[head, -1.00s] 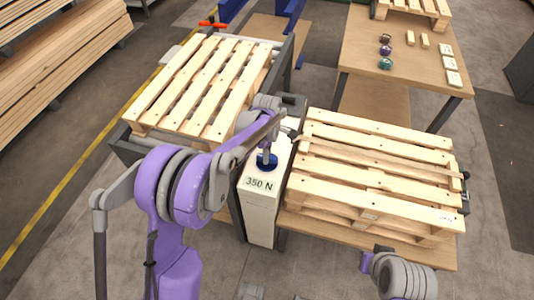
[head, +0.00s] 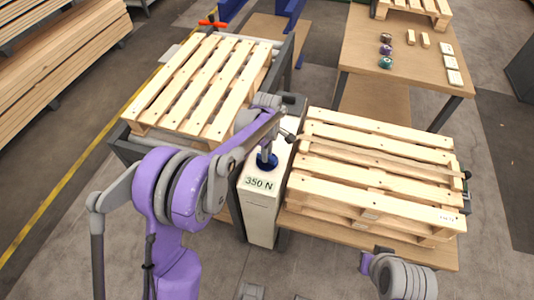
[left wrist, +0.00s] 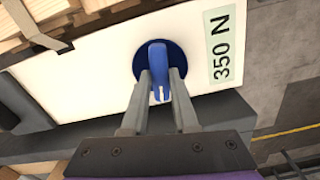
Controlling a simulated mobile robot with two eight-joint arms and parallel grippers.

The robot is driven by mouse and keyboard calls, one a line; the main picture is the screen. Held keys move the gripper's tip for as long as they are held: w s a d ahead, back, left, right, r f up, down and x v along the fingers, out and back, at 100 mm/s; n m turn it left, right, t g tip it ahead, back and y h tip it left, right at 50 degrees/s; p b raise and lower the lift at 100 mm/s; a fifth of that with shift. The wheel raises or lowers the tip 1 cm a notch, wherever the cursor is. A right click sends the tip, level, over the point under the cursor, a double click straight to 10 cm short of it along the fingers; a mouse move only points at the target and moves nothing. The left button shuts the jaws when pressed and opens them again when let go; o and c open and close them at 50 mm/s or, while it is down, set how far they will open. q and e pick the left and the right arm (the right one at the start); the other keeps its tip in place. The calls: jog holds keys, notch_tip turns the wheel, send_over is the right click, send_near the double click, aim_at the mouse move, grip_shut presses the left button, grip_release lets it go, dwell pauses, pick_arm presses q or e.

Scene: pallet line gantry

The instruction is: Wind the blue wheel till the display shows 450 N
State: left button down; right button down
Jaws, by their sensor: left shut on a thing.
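The blue wheel (head: 267,166) sits on the top face of a white post (head: 261,208) between two pallet stations. It also shows in the left wrist view (left wrist: 156,49), with a raised blue grip across a dark blue disc. My left gripper (left wrist: 162,88) is shut on the wheel's raised grip, one finger on each side. In the head view my left gripper (head: 267,152) comes down on the wheel from above and hides part of it. The display (head: 260,183) reads 350 N; in the left wrist view it (left wrist: 221,46) reads the same. My right gripper (head: 380,255) shows only in part, at the lower right.
A pallet (head: 205,85) lies on the left station, and stacked pallets (head: 375,175) lie on the right table close beside the post. A wooden table (head: 400,72) at the back holds several small items.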

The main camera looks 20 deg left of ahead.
pick_arm(q)
jog(key=shift+m+b, duration=0.35)
jog(key=shift+m, duration=1.75)
jog(key=c, duration=0.7)
grip_release()
jog(key=shift+r, duration=0.15)
notch_tip(320, 180, up, 11)
jog(key=shift+f+p, duration=0.2)
jog(key=shift+p, duration=0.35)
